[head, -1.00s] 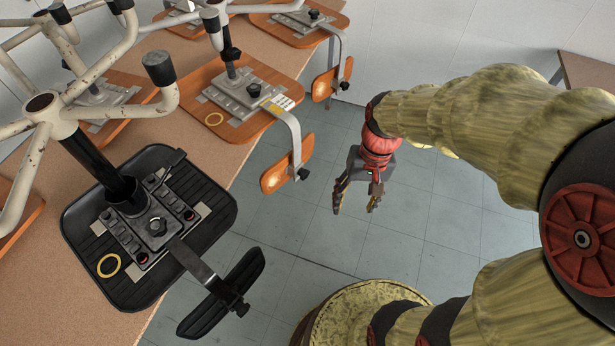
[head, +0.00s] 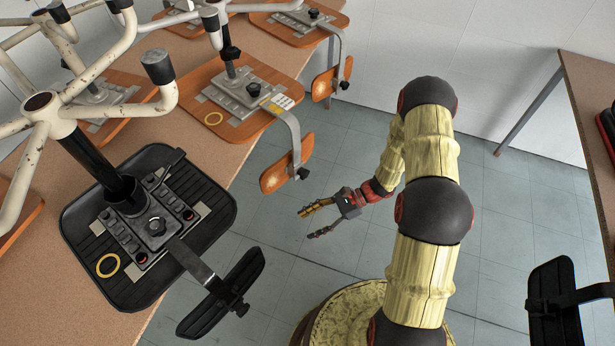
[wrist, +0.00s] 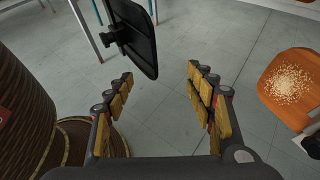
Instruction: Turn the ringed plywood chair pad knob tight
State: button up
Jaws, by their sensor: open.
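The plywood chair (head: 228,95) with a yellow ring (head: 214,118) on its seat stands upside down on the left table. A bent metal bar carries its plywood pad (head: 276,178) past the table edge, with a black knob (head: 302,173) at the pad's right side. My gripper (head: 306,223) is open and empty, below and right of the pad, apart from it. In the wrist view my gripper (wrist: 160,78) shows floor between its fingers. A plywood pad (wrist: 290,88) with a pale speckled patch is at the right edge there; a dark part below it is cut off.
A black chair (head: 75,225) with its own yellow ring stands nearer on the table (head: 225,165); its black pad (head: 235,290) juts over the edge. This looks like the black pad (wrist: 132,35) in the wrist view. Another black pad (head: 553,300) is at right. Floor (head: 340,160) is clear between.

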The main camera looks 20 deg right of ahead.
jog(key=w+f+m+t+y, duration=0.1)
jog(key=w+f+m+t, duration=0.4)
jog(key=f, duration=0.4)
jog(key=m+t+h, duration=0.4)
jog(key=m+t, duration=0.6)
jog(key=t, duration=0.1)
send_near(306, 176)
jog(key=w, duration=0.2)
jog(key=b+x, duration=0.1)
jog(key=x, duration=0.3)
jog(key=b+x, duration=0.1)
jog(key=x, duration=0.2)
jog(key=shift+w+a+r, duration=0.1)
jog(key=shift+a, duration=0.5)
jog(key=shift+c, duration=0.7)
jog(key=c, duration=1)
